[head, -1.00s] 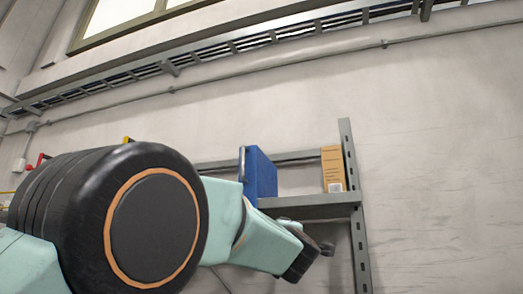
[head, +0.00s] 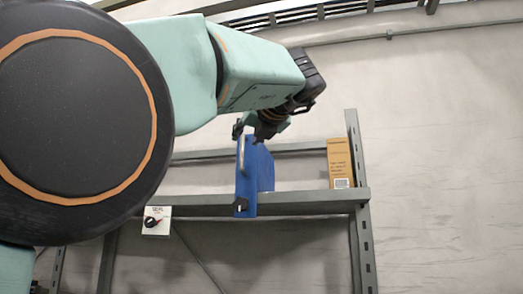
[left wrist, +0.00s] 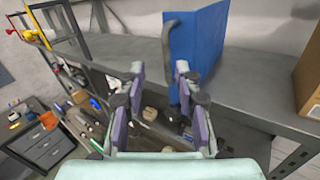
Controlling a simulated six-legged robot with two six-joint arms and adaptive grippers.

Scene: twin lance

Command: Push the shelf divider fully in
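The blue shelf divider (head: 262,170) stands upright on the grey shelf (head: 310,200), with a grey handle (head: 242,153) on its front edge. Its front end overlaps the shelf's front beam and appears to stick out past it. My left gripper (head: 265,125) is at the divider's top front in the head view. In the left wrist view, its fingers (left wrist: 160,72) are open and apart, with the handle (left wrist: 168,50) and blue panel (left wrist: 203,40) beyond them. The handle appears between and right of the fingertips; contact cannot be told. My right gripper is not in view.
A cardboard box (head: 340,163) stands at the shelf's right end beside the upright post (head: 358,200). A white label with a dial (head: 156,220) hangs at the shelf's front left. The left wrist view shows a drawer cabinet (left wrist: 42,140) and scattered items below left.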

